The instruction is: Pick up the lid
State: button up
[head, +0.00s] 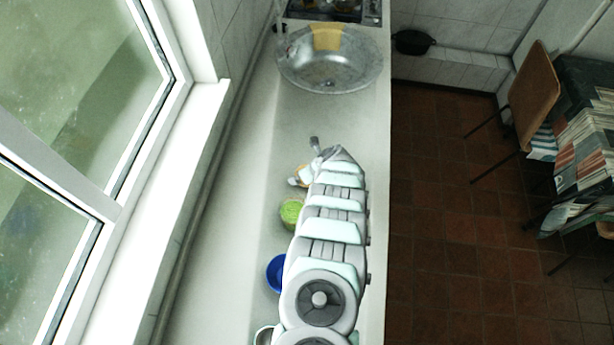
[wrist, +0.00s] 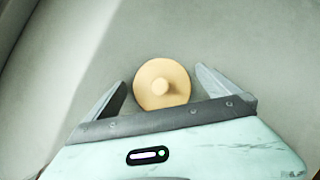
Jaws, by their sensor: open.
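The lid (wrist: 150,92) is a round, tan disc with a small knob in its middle. In the wrist view it lies on the pale counter between the two fingers of my gripper (wrist: 160,78), with a gap on each side. The near edge of the lid is close to the gripper's dark palm edge; I cannot tell whether they touch. In the head view my gripper (head: 304,162) is low over the counter, and only a sliver of the orange-tan lid (head: 302,172) shows. My gripper is open and holds nothing.
A pot with bright green inside (head: 291,213) and a blue pot (head: 274,273) stand left of my arm. A pale rim (head: 263,336) shows at the bottom edge. A metal sink (head: 330,75) lies at the far end. The counter (head: 290,120) before it is clear. A window borders the left.

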jog(key=shift+c, duration=0.4)
jog(key=c, duration=1.2)
